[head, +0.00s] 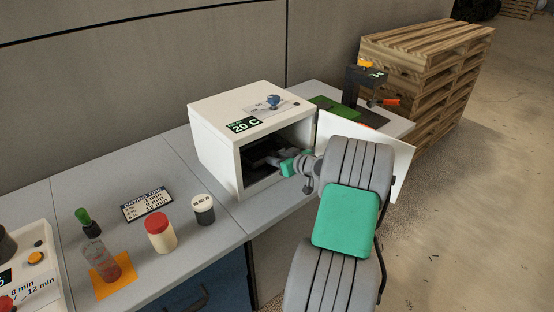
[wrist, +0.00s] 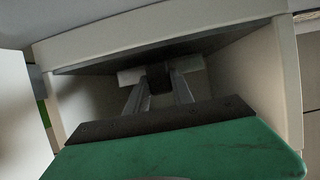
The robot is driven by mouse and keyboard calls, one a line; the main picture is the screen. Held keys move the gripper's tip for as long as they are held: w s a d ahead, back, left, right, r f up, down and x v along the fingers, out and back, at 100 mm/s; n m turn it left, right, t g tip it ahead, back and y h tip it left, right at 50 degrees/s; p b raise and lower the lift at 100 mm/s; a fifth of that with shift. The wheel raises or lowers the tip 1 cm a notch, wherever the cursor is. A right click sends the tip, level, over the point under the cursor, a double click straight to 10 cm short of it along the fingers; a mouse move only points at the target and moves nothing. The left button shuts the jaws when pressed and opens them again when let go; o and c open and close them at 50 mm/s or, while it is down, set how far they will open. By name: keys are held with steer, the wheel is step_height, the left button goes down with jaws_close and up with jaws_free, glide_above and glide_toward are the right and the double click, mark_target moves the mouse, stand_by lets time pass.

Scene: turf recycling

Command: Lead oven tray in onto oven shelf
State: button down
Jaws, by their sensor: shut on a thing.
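The white oven (head: 217,158) stands on the grey bench with its front open. Its door (head: 402,160) is swung out to the right. My gripper (head: 277,161) reaches into the opening from the right front. In the wrist view my gripper (wrist: 158,88) has its two grey fingers closed on a small dark block, which appears to be the oven tray's handle (wrist: 158,76). A dark tray-like shape (head: 258,152) lies inside the oven, mostly in shadow. The shelf cannot be told apart from the tray, and whether they touch is hidden.
Stacked wooden pallets (head: 425,62) stand behind right. My arm passes close to the open door.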

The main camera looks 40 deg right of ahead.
steer(key=shift+f+b, duration=0.45)
steer(key=shift+b, duration=0.1)
steer(key=c, duration=1)
jaws_free()
steer(key=shift+o, duration=0.2)
steer(key=shift+o, duration=1.3)
steer(key=shift+s, duration=0.1)
